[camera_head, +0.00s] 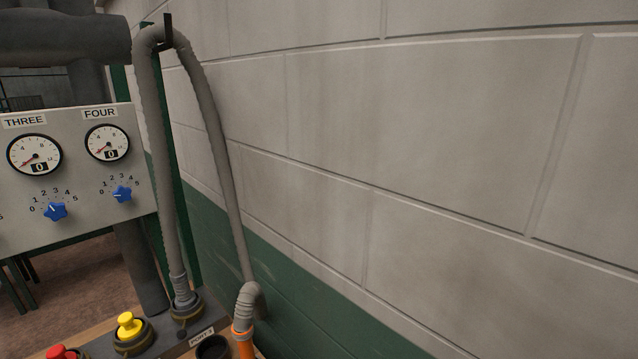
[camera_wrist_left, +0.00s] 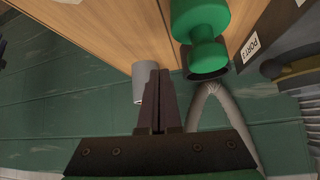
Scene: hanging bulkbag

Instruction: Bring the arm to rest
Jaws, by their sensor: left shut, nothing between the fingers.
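My left gripper (camera_wrist_left: 155,100) shows in the left wrist view, its two dark fingers together with nothing between them. The fingertips point toward the edge of a wooden bench (camera_wrist_left: 110,25), beside a short grey cylinder (camera_wrist_left: 139,84). I cannot tell whether they touch it. No arm or gripper of mine shows in the head view, and my right gripper is in neither view.
A green knob-like part (camera_wrist_left: 205,45) and a grey hose (camera_wrist_left: 213,105) lie close right of the fingers. In the head view, a grey hose (camera_head: 222,150) hangs along the block wall (camera_head: 430,130). A gauge panel (camera_head: 85,190), yellow button (camera_head: 129,325) and red button (camera_head: 60,353) stand left.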

